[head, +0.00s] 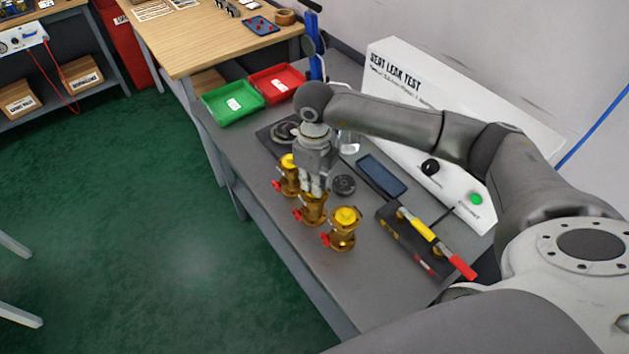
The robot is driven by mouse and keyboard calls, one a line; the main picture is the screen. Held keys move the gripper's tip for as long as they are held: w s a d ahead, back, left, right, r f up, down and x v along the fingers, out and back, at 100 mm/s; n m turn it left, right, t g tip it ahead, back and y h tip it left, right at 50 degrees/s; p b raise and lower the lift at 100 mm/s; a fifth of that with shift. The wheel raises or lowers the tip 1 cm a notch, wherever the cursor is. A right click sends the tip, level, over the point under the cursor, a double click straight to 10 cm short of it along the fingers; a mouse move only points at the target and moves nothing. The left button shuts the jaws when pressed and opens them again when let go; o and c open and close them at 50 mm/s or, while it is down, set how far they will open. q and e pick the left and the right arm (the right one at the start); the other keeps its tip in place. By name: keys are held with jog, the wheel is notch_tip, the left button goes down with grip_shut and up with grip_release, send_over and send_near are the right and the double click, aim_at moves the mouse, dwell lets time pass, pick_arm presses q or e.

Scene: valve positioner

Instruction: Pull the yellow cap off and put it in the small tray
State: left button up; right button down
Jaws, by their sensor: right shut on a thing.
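Three brass valves with red handles stand in a row on the grey bench (370,290). The left valve (289,181) and the right valve (343,237) show yellow caps, the left cap (288,161) and the right cap (346,215). My right gripper (313,190) points down over the middle valve (313,212) and is shut at its top. Its fingers hide most of what they hold, and I cannot tell whether it is apart from the valve. A green tray (213,112) and a red tray (263,94) lie at the bench's far end. My left gripper is not in view.
A black round part (344,185) and a dark flat panel (381,175) lie right of the valves. A black block holds a yellow and red tool (436,243). The white leak test console (430,120) stands along the wall.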

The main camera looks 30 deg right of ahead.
jog(key=shift+r+p, duration=0.5)
jog(key=shift+r, duration=0.45)
dwell(0.6)
jog(key=shift+r+p, duration=0.9)
jog(key=shift+r, duration=0.95)
